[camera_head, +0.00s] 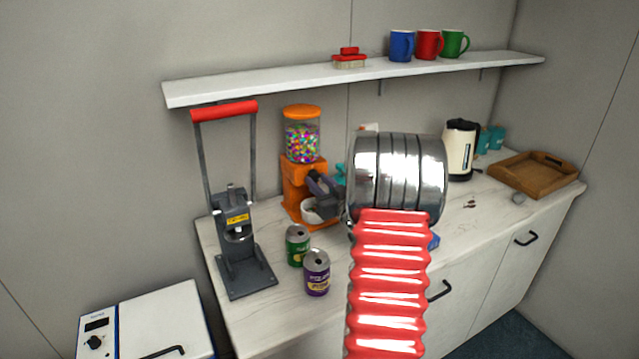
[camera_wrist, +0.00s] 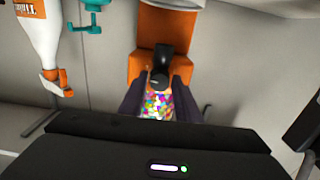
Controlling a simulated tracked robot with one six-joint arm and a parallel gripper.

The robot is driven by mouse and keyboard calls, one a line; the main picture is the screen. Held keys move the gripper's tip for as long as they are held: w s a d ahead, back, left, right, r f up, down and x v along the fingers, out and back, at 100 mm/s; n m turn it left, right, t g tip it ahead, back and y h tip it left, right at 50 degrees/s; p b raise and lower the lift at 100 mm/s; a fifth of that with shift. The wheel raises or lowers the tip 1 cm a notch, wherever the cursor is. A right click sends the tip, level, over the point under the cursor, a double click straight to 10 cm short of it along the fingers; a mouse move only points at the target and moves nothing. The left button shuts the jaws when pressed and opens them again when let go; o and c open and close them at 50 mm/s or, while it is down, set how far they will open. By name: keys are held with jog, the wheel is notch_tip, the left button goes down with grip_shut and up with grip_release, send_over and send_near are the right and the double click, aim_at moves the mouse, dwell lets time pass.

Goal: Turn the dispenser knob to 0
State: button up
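The candy dispenser (camera_head: 292,177) stands on the counter, with an orange body, an orange lid and a clear globe of colourful candies (camera_head: 302,142). My gripper (camera_head: 316,184) is in front of its body in the head view, hiding part of its front. In the wrist view, which looks upside down, my gripper's two dark fingers (camera_wrist: 159,79) are spread on either side of a black knob (camera_wrist: 160,70) on the orange body (camera_wrist: 150,35). Gaps seem to show between fingers and knob; contact is unclear. The dial marks cannot be read.
A green can (camera_head: 298,246) and a purple can (camera_head: 316,272) stand in front. A grey press with a red handle (camera_head: 224,110) is at left. A white shelf (camera_head: 280,83) runs above.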

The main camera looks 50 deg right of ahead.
jog(key=c, duration=0.6)
jog(key=shift+c, duration=0.2)
jog(key=shift+n, duration=2.4)
jog(key=o, duration=1.1)
jog(key=shift+c, duration=0.2)
jog(key=shift+s, duration=0.15)
jog(key=v, duration=1.3)
jog(key=shift+s, duration=0.3)
jog(key=shift+a, duration=0.1)
